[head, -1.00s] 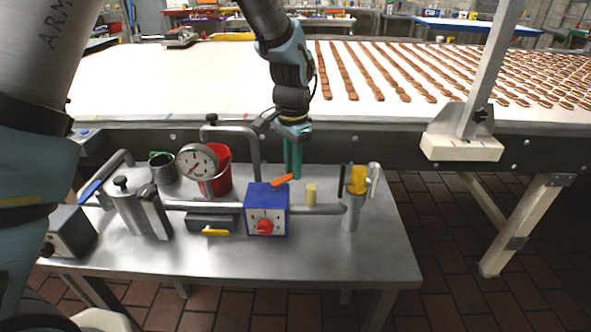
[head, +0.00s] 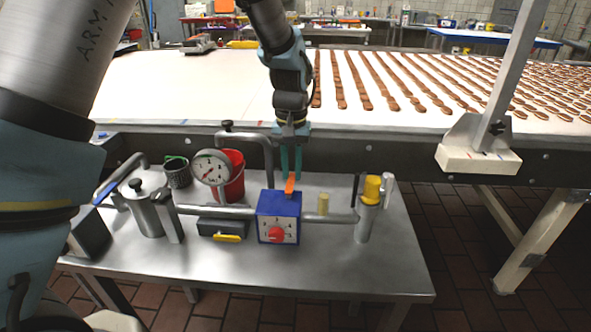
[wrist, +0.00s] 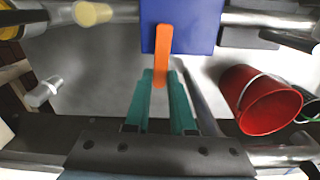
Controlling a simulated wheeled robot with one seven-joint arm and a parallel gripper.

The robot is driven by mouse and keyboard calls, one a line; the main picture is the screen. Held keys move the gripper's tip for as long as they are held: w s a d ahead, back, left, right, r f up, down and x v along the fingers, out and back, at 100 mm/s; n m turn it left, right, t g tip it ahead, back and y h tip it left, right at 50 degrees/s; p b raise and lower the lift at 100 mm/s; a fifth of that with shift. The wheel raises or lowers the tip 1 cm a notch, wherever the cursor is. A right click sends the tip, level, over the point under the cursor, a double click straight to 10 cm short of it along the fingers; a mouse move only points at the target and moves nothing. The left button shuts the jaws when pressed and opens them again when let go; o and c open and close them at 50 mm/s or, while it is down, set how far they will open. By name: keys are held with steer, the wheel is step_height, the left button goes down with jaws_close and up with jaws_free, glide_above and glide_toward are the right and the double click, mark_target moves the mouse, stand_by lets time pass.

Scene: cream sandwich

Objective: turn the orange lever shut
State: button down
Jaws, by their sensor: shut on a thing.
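The orange lever (head: 290,186) sits on top of the blue box (head: 279,203), which has a red knob (head: 276,234) on its front. The lever points back from the box, away from my body. My gripper (head: 291,176) comes down from above, behind the box, with teal fingers. In the wrist view the lever (wrist: 162,52) runs from the blue box (wrist: 182,20) down between the two fingertips (wrist: 161,76), and my gripper is shut on its free end. The fingers partly hide that end in the head view.
A pressure gauge (head: 212,168) and a red bucket (head: 232,184) stand left of the lever. A yellow-capped valve (head: 372,190) stands at the right. A pipe runs through the box. A tall bent pipe (head: 268,152) rises just left of my gripper. The metal table's (head: 330,268) front is clear.

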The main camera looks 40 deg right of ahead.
mark_target(291, 177)
steer(key=shift+w+a+n, duration=0.15)
steer(key=shift+w+n, duration=0.05)
steer(key=shift+n, duration=0.3)
steer(key=c, duration=0.8)
jaws_free()
steer(key=shift+o, duration=0.2)
steer(key=shift+r, duration=0.1)
step_height(291, 177, up, 11)
steer(key=b, duration=0.2)
steer(key=shift+s+f, duration=0.1)
steer(key=shift+f, duration=0.1)
